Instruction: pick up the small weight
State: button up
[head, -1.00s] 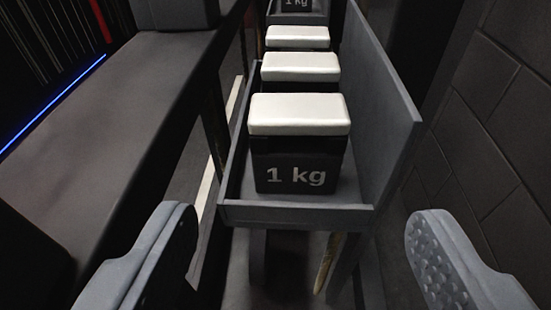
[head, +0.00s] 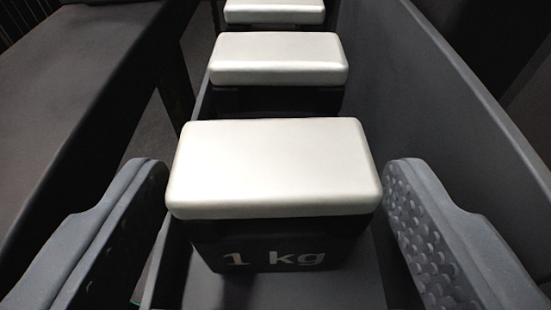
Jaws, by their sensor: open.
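The nearest small weight (head: 274,165) is a dark block with a pale silver top and "1 kg" on its front. It stands upright in a grey tray (head: 460,110), low in the middle of the head view. My gripper (head: 276,185) is open, with one finger on each side of this weight. The fingertips are level with its pale top. A narrow gap shows between the right finger and the weight; the left fingertip is close to its left side. Nothing is held.
A second weight (head: 278,60) stands close behind the nearest one, and a third (head: 274,11) behind that, in the same row. The tray's tall side wall runs along the right. A dark bench-like surface (head: 75,70) lies to the left.

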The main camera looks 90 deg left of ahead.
jog(key=shift+a+f, duration=0.1)
jog(key=shift+a, duration=0.3)
jog(key=c, duration=1.4)
notch_tip(320, 180, up, 10)
jog(key=p, duration=0.3)
jog(key=w+d+r+m+t+h+p, duration=0.1)
jog(key=w+d+r+m+t+h, duration=0.1)
jog(key=w+d+r+m+t, duration=0.3)
jog(key=w+d+r+m+t+h+p, duration=0.1)
jog(key=w+r+m+t+p, duration=0.2)
jog(key=r, duration=0.4)
jog(key=shift+s+d+r+m+t+h+p, duration=0.2)
jog(key=shift+s+d+r+m+t+h, duration=0.2)
jog(key=shift+d+r+m+t+h, duration=0.95)
jog(key=shift+s+d+r+m+t+h+p, duration=0.25)
jog(key=shift+s+d+m+t+h, duration=0.35)
jog(key=shift+d+h, duration=0.95)
jog(key=shift+s+d+r+m+t+h+p, duration=0.2)
jog(key=shift+d+r+m+t+h, duration=0.8)
jog(key=shift+d, duration=1.15)
jog(key=shift+f+g, duration=0.2)
jog(key=shift+g, duration=0.05)
